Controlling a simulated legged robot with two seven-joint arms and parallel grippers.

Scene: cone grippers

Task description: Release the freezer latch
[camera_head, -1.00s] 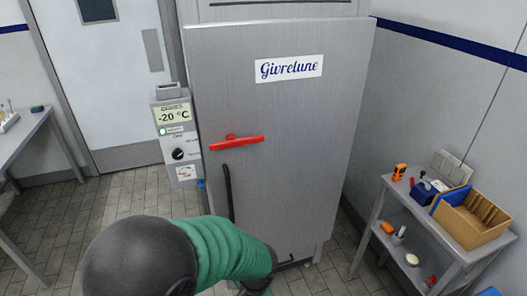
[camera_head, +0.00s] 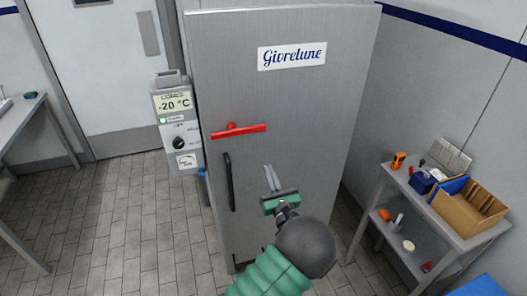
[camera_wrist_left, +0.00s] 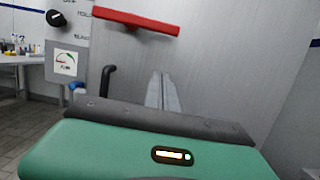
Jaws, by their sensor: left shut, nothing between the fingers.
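The freezer (camera_head: 300,110) is a tall grey metal cabinet with a "Givrelune" label, and its door looks closed. The red latch (camera_head: 240,131) lies roughly level across the left part of the door. It also shows at the top of the left wrist view (camera_wrist_left: 137,20). A black vertical handle (camera_head: 230,182) is below the latch. My left gripper (camera_head: 271,177) is in front of the door, right of the handle and below the latch. Its fingers (camera_wrist_left: 162,92) are together, empty, pointing up and apart from the latch. My right gripper is not in view.
A control box (camera_head: 176,125) reading -20 °C is mounted left of the freezer. A grey shelf cart (camera_head: 420,215) at the right carries a cardboard box (camera_head: 468,212) and small tools. A table (camera_head: 22,118) stands at the left. The tiled floor (camera_head: 140,220) between is clear.

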